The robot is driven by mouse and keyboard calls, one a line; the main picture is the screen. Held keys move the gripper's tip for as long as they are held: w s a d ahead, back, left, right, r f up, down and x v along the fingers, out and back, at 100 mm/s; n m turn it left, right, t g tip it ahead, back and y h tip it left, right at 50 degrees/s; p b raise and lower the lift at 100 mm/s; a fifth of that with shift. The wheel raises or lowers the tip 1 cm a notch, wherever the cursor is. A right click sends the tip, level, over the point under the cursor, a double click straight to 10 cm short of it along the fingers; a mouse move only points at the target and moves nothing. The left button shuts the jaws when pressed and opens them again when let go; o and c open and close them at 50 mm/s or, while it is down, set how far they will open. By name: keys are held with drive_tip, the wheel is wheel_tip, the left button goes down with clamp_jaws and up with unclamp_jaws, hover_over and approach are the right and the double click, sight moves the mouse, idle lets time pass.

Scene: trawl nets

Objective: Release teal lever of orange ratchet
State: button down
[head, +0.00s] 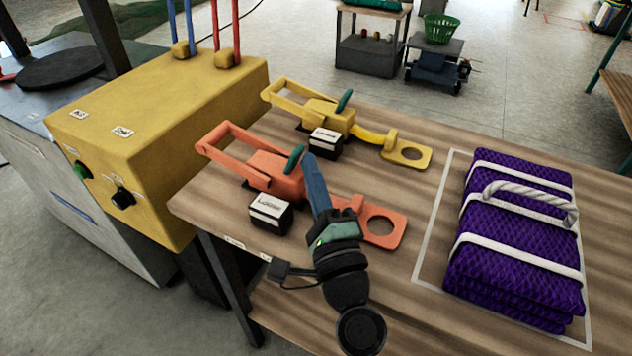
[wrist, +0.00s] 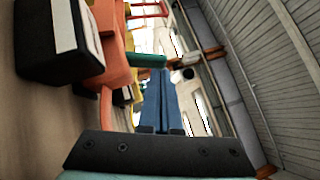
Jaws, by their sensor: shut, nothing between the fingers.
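The orange ratchet (head: 272,177) lies on the wooden table, with a long open handle to the left and a holed plate to the right. Its teal lever (head: 295,157) sticks up from its body, leaning to the right. A black block with a white label reading "LOOSE" (head: 268,213) stands in front of it. My gripper (head: 312,160) is shut and empty, its blue fingers just right of the teal lever. In the wrist view the fingertips (wrist: 158,72) are close by the teal lever (wrist: 146,60); I cannot tell whether they touch.
A yellow ratchet (head: 325,112) with its own teal lever and label block lies behind. A purple net bundle (head: 515,235) with white straps lies at right inside a white outline. A yellow control box (head: 155,140) stands at left. Bare tabletop lies between the ratchets and the bundle.

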drive_tip(key=shift+r, duration=0.1)
idle(0.3)
drive_tip(key=shift+w+r+p, duration=0.1)
drive_tip(key=shift+p, duration=0.75)
drive_tip(key=shift+a+r+n+g+p, duration=0.2)
drive_tip(key=shift+n+g+p, duration=0.3)
drive_tip(key=shift+p, duration=0.5)
drive_tip(key=n+g+p, duration=0.1)
drive_tip(key=p, duration=0.3)
drive_tip(key=a+r+n+g+p, duration=0.1)
drive_tip(key=p, duration=0.4)
drive_tip(key=w+a+r+n+g+p, duration=0.1)
drive_tip(key=n+p, duration=0.1)
drive_tip(key=p, duration=0.3)
drive_tip(key=shift+w+r+g+h, duration=0.1)
drive_tip(key=shift+r+g+h, duration=0.15)
drive_tip(key=shift+g+h, duration=0.05)
drive_tip(key=shift+a+n+p, duration=0.1)
drive_tip(key=shift+n+p, duration=0.2)
drive_tip(key=shift+p, duration=0.3)
drive_tip(key=shift+w+f, duration=0.1)
drive_tip(key=shift+f, duration=0.35)
